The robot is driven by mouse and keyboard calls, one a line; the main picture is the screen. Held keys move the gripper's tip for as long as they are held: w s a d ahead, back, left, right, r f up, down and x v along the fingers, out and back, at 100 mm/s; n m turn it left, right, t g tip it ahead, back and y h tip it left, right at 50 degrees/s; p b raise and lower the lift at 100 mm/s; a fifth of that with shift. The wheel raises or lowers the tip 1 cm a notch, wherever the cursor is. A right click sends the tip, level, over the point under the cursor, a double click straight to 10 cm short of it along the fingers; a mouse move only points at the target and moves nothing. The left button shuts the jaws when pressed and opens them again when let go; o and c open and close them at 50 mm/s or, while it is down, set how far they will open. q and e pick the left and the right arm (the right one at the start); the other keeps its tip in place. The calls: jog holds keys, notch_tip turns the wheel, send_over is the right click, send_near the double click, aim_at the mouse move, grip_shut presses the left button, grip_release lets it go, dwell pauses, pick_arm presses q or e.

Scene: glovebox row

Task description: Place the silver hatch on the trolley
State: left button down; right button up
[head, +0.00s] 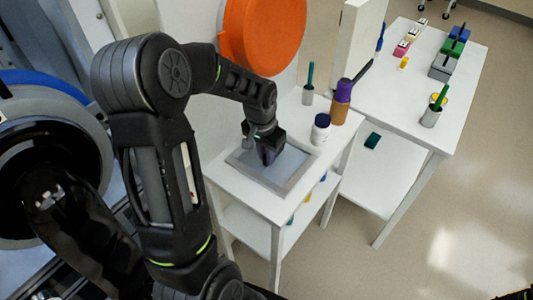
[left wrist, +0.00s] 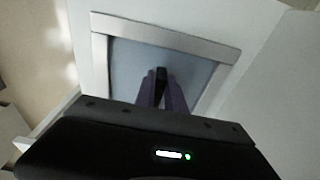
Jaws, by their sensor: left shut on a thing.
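The silver hatch (head: 288,168) is a flat square panel with a pale frame and a grey-blue centre. It lies level on, or just above, the white top of the trolley (head: 279,210); I cannot tell whether they touch. My left gripper (head: 268,157) points down at the hatch's middle. In the left wrist view the hatch (left wrist: 125,62) fills the space beyond the fingers. There the purple-grey fingers of the left gripper (left wrist: 161,88) are shut on its small dark handle (left wrist: 161,74). My right gripper is not in view.
A white-and-blue jar (head: 320,130), a brown bottle with purple top (head: 341,101) and a grey cup (head: 308,95) stand behind the hatch on the trolley. An orange round cover (head: 262,35) is close above. Another white table (head: 400,105) stands right.

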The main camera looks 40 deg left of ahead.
pick_arm(q)
jog(key=c, duration=1.4)
grip_release()
notch_tip(320, 180, up, 12)
jog(key=s+b, duration=0.1)
jog(key=shift+s, duration=0.25)
jog(key=shift+f, duration=0.1)
